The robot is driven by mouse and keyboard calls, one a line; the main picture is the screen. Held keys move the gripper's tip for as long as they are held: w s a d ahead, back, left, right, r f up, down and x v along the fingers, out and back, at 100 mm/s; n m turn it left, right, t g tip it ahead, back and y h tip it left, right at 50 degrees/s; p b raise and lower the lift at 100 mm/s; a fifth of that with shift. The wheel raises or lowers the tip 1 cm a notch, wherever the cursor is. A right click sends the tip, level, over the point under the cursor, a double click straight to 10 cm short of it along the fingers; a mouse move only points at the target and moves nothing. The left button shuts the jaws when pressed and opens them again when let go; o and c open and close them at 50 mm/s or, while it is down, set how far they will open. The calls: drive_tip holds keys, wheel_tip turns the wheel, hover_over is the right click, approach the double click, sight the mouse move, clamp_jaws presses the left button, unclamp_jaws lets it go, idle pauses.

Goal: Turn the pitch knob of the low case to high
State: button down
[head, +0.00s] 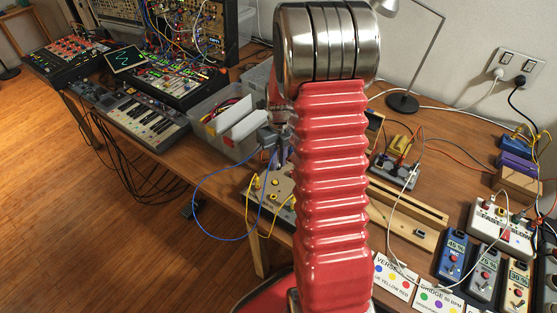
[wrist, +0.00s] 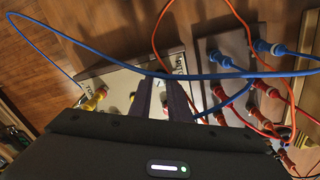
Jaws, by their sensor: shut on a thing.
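The low case (head: 262,184) is a cream box near the table's front edge, partly behind my red arm in the head view.
A blue cable (wrist: 120,72) crosses above the case and passes close over my fingers. A darker case with blue and red plugs (wrist: 262,48) stands right beside it. In the head view, a clear bin (head: 222,128) stands behind, and several pedals (head: 484,272) stand at right.

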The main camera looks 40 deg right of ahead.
sight(279, 163)
drive_tip(key=shift+w+r+m, duration=0.15)
drive_tip(key=shift+w+m, duration=0.05)
drive_tip(key=shift+m, duration=0.6)
drive_tip(key=c, duration=1.7)
unclamp_jaws()
drive_tip(key=shift+s, duration=0.1)
drive_tip(key=shift+o, duration=0.2)
wheel_tip(279, 163, up, 14)
drive_tip(key=shift+d+f, duration=0.2)
drive_tip(key=shift+f, duration=0.05)
